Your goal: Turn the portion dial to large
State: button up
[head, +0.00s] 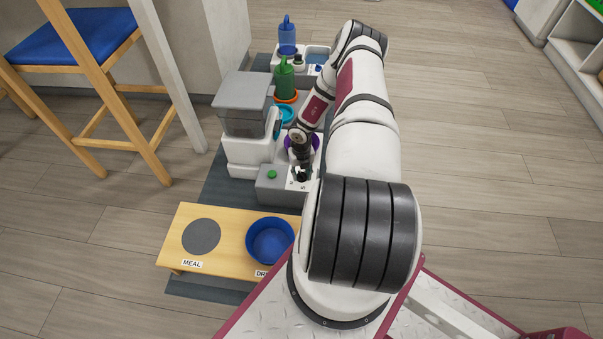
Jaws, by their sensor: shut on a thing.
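The pet feeder (250,152) has a white body with a grey hopper on top and stands left of my arm. In front of it is a grey control box (285,197) with a green button. A white dial plate (293,186) with small dark letters is on the box's top, right of the button. My gripper (302,173) points down at this plate and is shut on the portion dial. The dial is mostly hidden by the fingers, so its pointer setting cannot be read. My arm covers the right side of the box.
A wooden stand (215,265) with a grey round spot marked MEAL and a blue bowl (270,240) is in front. Behind the feeder are a green bottle (284,80), a blue bottle (287,38) and several coloured bowls. A blue-seated stool (80,35) stands left. The right floor is open.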

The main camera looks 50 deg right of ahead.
aim_at(302, 174)
jog(key=shift+a+f+n, duration=0.1)
jog(key=shift+n, duration=1.4)
jog(key=o, duration=1.2)
jog(key=shift+c, duration=0.2)
jog(key=shift+r, duration=0.45)
notch_tip(302, 174, up, 11)
